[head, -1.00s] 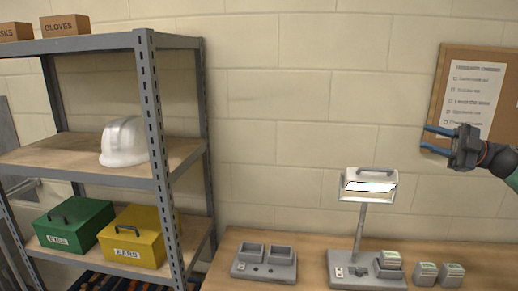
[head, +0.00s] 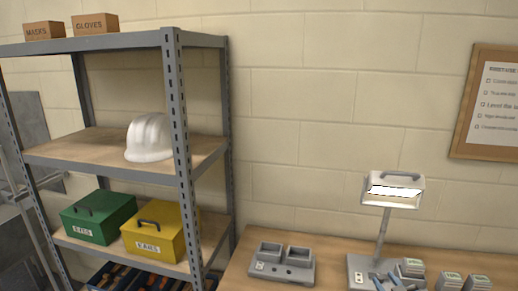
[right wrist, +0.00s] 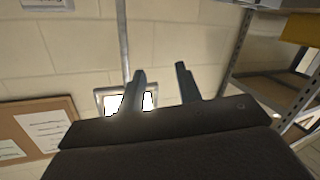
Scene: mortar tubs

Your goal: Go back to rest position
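My right gripper (head: 385,280) shows only its bluish fingertips at the bottom edge of the head view, in front of the lamp's base. In the right wrist view its two fingers (right wrist: 161,70) stand apart with bare wall between them, so it is open and empty. My left gripper is in neither view.
A desk lamp (head: 393,188) stands on the workbench (head: 238,272), with a grey two-slot charger (head: 282,262) left of it and several small devices right of it. A metal shelf (head: 180,130) holds a white helmet (head: 149,138), a green box (head: 98,217) and a yellow box (head: 160,231). A corkboard (head: 468,130) hangs on the wall.

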